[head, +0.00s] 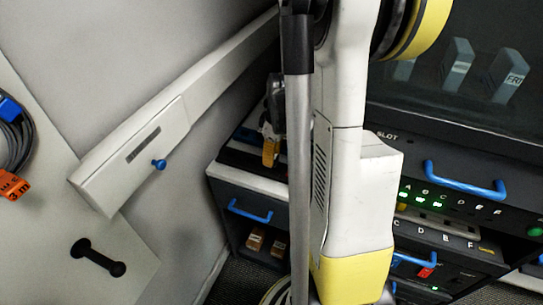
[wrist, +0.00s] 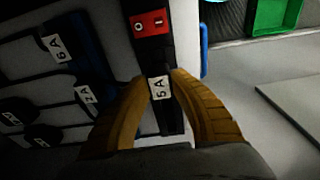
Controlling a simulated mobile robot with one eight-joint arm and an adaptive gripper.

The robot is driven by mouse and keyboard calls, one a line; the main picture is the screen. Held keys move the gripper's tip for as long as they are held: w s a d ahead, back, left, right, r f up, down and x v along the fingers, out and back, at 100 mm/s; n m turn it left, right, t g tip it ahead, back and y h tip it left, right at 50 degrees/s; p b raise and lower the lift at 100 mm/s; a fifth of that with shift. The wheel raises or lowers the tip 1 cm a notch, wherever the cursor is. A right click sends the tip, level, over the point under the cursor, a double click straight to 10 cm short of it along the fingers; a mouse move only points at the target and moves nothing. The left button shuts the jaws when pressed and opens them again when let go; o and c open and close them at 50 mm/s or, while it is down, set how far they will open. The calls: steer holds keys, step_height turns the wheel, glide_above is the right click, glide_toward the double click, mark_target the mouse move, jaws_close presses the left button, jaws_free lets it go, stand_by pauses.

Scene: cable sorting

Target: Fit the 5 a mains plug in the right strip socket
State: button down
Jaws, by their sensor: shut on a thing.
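My gripper (wrist: 164,78) is shut on the dark 5 A mains plug (wrist: 158,89), whose white label shows between the two orange-brown fingers. In the wrist view a black strip (wrist: 141,55) with a red rocker switch (wrist: 151,22) lies just beyond the plug. I cannot tell whether the plug touches it or sits in a socket. In the head view my gripper (head: 270,150) is small and partly behind a grey pole, over the left end of the dark cabinet. The plug and the right strip socket cannot be made out there.
Dark plugs labelled 6 A (wrist: 58,47) and, it seems, 7 A (wrist: 84,95) lie left of my gripper. A green tray (wrist: 272,15) stands at the upper right. The cabinet has blue handles (head: 465,181). A white panel with a blue knob (head: 159,164) is at the left.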

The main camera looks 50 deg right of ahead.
steer(key=shift+f+b, duration=0.85)
steer(key=shift+f, duration=0.05)
stand_by(1.0)
stand_by(0.4)
steer(key=c, duration=0.6)
jaws_free()
steer(key=shift+r, duration=0.15)
steer(key=shift+r+p, duration=2.7)
steer(key=shift+r, duration=0.7)
